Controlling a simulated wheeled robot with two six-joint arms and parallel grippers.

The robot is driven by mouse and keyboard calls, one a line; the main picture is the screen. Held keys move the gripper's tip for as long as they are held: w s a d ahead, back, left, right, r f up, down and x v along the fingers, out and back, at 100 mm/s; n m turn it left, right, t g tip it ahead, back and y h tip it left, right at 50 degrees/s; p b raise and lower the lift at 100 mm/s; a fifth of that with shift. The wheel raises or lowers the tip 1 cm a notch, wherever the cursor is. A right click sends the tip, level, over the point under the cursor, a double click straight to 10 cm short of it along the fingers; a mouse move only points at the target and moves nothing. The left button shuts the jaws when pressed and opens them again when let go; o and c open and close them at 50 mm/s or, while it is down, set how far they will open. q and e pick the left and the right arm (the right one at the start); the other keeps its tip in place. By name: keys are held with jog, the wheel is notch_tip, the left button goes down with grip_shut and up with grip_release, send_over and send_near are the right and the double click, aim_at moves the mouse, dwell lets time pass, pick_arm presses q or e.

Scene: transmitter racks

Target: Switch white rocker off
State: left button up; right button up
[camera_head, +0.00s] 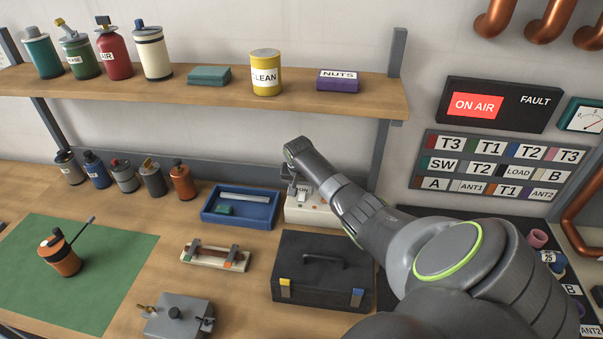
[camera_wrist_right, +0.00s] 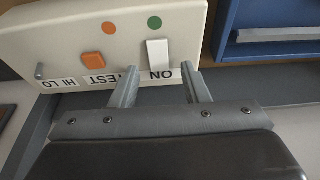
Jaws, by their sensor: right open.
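A white panel box (camera_head: 313,216) stands on the bench behind the black toolbox, partly hidden by my right arm. In the right wrist view the box (camera_wrist_right: 50,30) appears upside down. It has a white rocker (camera_wrist_right: 158,54) beside the label ON and an orange button (camera_wrist_right: 93,59) by the label TEST. Green and orange dots sit by them. My right gripper (camera_wrist_right: 161,77) is open and empty, its two fingers apart at the box's edge near the ON label, with the rocker in front of the gap. I cannot tell whether they touch. My left gripper is not in view.
A blue tray (camera_head: 238,221) lies left of the box. The black toolbox (camera_head: 319,288) stands in front. A shelf (camera_head: 215,91) with several cans runs above. A green mat (camera_head: 117,262) holds an orange oil can (camera_head: 62,257). A labelled panel (camera_head: 497,167) is at right.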

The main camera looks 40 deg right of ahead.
aim_at(301, 200)
jog(key=b+v, duration=0.1)
jog(key=v, duration=0.5)
jog(key=shift+r, duration=0.4)
jog(key=shift+s+a, duration=0.1)
jog(key=shift+a, duration=0.05)
